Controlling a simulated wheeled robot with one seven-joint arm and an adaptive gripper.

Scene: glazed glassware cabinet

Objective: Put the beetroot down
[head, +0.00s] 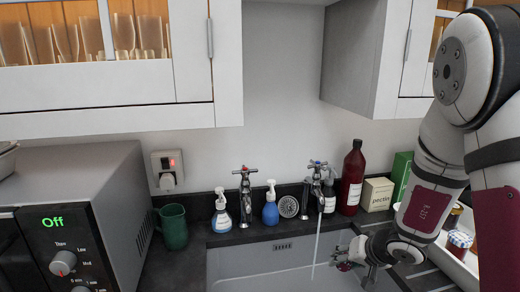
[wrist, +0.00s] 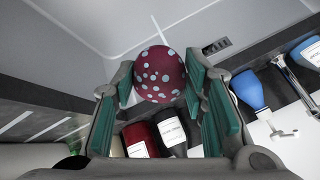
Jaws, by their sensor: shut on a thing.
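The beetroot (wrist: 159,72) is a round dark red ball with pale blue spots. My gripper (wrist: 160,84) is shut on it, one green-padded finger on each side. In the head view my gripper (head: 352,260) is over the right part of the grey sink (head: 255,268), below the taps. There the beetroot (head: 344,266) is small and mostly hidden by the fingers. I cannot tell its exact height above the sink bottom.
A thin white stream (head: 316,245) falls from the right tap (head: 317,175), left of my gripper. A dark red bottle (head: 352,180), soap bottles (head: 271,207) and a pectin box (head: 377,194) line the back. A green jug (head: 173,227) stands left, beside the microwave (head: 75,215).

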